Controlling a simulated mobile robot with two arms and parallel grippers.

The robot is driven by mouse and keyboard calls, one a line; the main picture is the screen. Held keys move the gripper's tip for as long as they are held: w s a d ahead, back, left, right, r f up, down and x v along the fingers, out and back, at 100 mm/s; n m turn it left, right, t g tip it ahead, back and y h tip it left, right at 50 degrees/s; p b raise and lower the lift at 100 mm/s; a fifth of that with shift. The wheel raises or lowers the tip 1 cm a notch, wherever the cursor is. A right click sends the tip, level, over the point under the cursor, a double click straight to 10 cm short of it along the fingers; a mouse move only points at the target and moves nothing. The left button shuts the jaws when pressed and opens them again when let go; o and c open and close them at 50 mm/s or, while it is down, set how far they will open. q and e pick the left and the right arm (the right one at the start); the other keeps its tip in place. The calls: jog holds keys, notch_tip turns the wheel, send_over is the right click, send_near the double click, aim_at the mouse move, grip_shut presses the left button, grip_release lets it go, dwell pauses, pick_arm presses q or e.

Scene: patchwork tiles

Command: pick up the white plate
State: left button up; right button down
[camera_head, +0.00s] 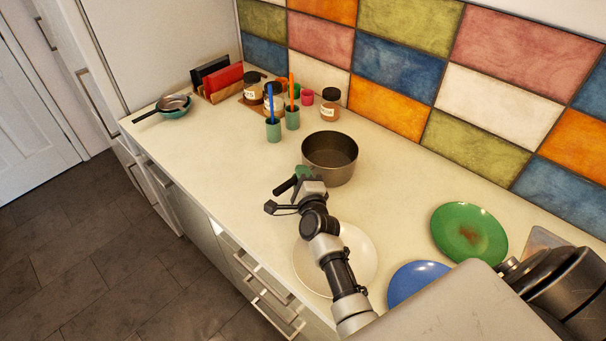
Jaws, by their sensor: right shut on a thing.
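The white plate (361,254) lies flat on the counter in the head view, near the front edge. My right arm crosses over it and hides part of its middle and lower rim. My right gripper (277,198) is beyond the plate's far left rim, in front of the grey pot (330,153). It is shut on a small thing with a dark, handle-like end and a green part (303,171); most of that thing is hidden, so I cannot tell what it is. The gripper is apart from the plate. My left gripper is not in view.
A blue plate (413,280) and a green plate (468,232) with a brown stain lie to the right. Green cups (273,131), jars (330,102), a red rack item (222,80) and pans (173,106) stand further back. The counter's left middle is clear.

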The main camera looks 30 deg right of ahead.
notch_tip(320, 180, up, 2)
jog(key=shift+w+p, duration=0.1)
jog(key=shift+p, duration=0.4)
notch_tip(320, 180, up, 3)
jog(key=shift+f+p, duration=0.2)
jog(key=shift+p, duration=1)
jog(key=s+d+r+p, duration=0.5)
jog(key=s+d+r, duration=0.1)
jog(key=s, duration=0.3)
jog(key=shift+s+d+r+p, duration=0.15)
jog(key=shift+s+d+p, duration=0.05)
jog(key=shift+d+p, duration=0.15)
jog(key=shift+s+d, duration=0.1)
dwell(0.6)
